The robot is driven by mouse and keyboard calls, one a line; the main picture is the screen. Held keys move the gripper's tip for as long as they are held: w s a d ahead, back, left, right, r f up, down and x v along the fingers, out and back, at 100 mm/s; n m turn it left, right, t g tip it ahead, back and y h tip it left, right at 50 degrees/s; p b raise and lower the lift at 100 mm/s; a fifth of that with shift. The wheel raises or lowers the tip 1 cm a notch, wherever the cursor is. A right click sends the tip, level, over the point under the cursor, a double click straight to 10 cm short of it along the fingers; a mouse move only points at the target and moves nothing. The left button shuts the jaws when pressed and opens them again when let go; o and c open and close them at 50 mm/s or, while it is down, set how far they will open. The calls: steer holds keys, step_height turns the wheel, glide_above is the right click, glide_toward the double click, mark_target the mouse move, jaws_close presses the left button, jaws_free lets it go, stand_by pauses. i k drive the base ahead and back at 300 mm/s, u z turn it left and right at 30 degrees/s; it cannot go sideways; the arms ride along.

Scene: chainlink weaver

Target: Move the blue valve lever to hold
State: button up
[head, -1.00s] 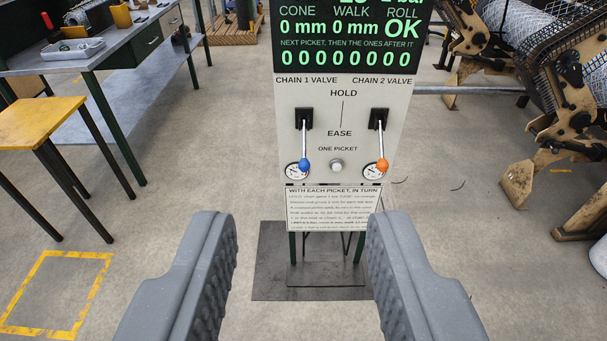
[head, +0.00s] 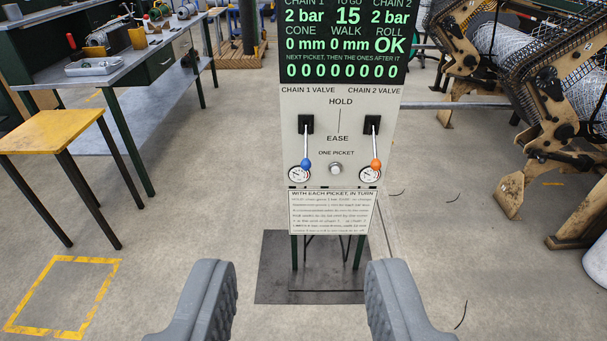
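The blue valve lever (head: 306,163) is on the left of the control panel (head: 318,154), under the words CHAIN 1 VALVE. Its blue knob hangs down, below the EASE mark, beside a round gauge. The orange valve lever (head: 376,164) on the right, under CHAIN 2 VALVE, also points down. HOLD is printed above EASE between the two levers. My gripper (head: 301,290) is open and empty at the bottom of the head view. Its fingers are wide apart, in front of and below the panel, touching nothing.
A dark screen (head: 342,45) above the valves shows 2 bar for both chains. A round ONE PICKET button (head: 335,169) sits between the levers. A yellow stool (head: 50,131) and workbench (head: 110,70) stand left. A large machine (head: 525,110) stands right.

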mark_target(306, 165)
steer(key=z, duration=0.1)
steer(key=i, duration=1)
steer(key=u, duration=0.6)
